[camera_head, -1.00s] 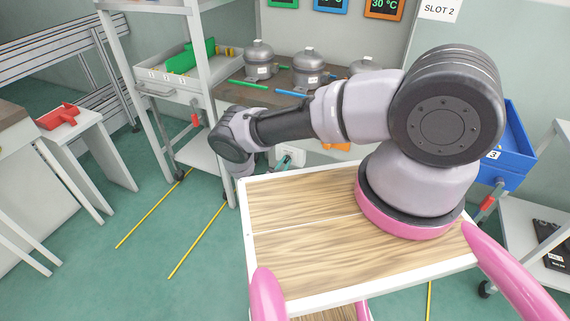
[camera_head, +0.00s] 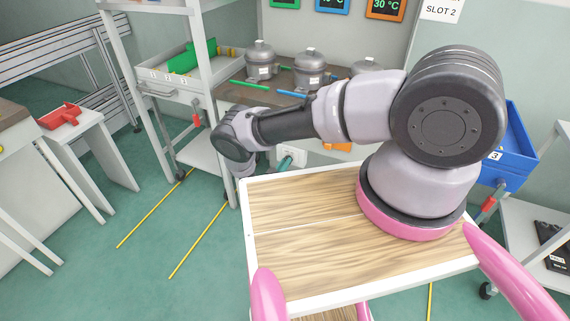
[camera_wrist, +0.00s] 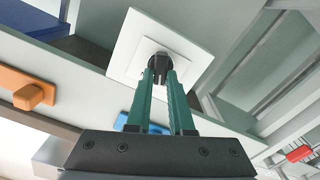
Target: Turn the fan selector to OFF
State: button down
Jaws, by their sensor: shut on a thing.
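The fan selector is a dark round knob (camera_wrist: 160,62) on a white square plate (camera_wrist: 126,57) in the wrist view. My gripper (camera_wrist: 161,74) has two green fingers, and their tips are shut on the knob. The fingers hide part of the knob, and I cannot read any marking or the position it points to. In the head view the white plate (camera_head: 297,155) shows below the bench, beside the green fingers of my gripper (camera_head: 287,162).
An orange handle (camera_wrist: 34,95) and a blue part (camera_wrist: 128,122) lie near the plate in the wrist view. Several grey compressors, one at the left (camera_head: 260,60), stand on the bench above. A blue bin (camera_head: 512,150) is at right. Floor at left is partly clear.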

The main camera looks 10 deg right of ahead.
jog(key=shift+n, duration=0.6)
jog(key=shift+a, duration=0.1)
jog(key=c, duration=0.8)
grip_release()
jog(key=v, duration=1)
jog(key=shift+s+a, duration=0.2)
jog(key=shift+s, duration=0.15)
